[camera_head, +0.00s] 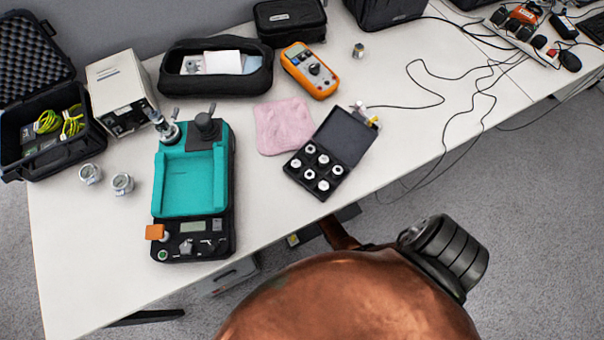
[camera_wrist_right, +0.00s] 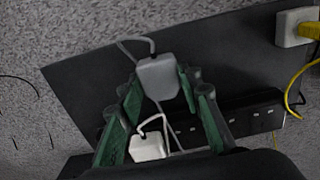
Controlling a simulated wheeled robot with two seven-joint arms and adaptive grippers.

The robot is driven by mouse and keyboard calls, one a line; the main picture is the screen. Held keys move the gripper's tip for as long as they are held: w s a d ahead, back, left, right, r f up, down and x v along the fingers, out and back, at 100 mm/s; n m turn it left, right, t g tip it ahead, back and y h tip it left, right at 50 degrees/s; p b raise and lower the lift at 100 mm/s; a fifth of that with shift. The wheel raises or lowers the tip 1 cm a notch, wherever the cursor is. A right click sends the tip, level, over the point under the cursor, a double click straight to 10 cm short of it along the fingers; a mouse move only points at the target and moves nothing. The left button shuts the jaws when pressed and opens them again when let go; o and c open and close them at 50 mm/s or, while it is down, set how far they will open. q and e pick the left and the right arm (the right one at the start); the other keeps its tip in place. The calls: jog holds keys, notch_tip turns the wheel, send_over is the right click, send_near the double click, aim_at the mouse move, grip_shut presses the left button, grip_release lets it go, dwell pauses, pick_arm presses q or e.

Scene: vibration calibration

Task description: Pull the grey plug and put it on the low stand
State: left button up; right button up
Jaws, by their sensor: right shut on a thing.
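In the right wrist view, a grey plug (camera_wrist_right: 158,77) with a pale cord sits between the green fingertips of my right gripper (camera_wrist_right: 161,84), which is shut on it. The plug shows over a dark flat panel (camera_wrist_right: 95,88), beyond the black power strip (camera_wrist_right: 262,118); its pins are hidden. A white plug (camera_wrist_right: 147,147) with a cord shows lower down between the fingers, at the strip. In the head view my copper-coloured right arm fills the bottom and my right gripper is hidden. My left gripper is in neither view. I cannot make out the low stand for certain.
A white plug with a yellow cord (camera_wrist_right: 296,27) is at the upper right of the wrist view. In the head view, the white table (camera_head: 100,285) carries a teal-and-black device (camera_head: 190,185), a pink cloth (camera_head: 285,125) and an orange multimeter (camera_head: 310,70). Grey floor lies in front.

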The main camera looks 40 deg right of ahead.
jog(key=shift+f, duration=0.35)
dwell(0.5)
jog(key=o, duration=1.2)
jog(key=shift+r, duration=0.15)
jog(key=shift+r+p, duration=2.1)
jog(key=shift+r, duration=0.3)
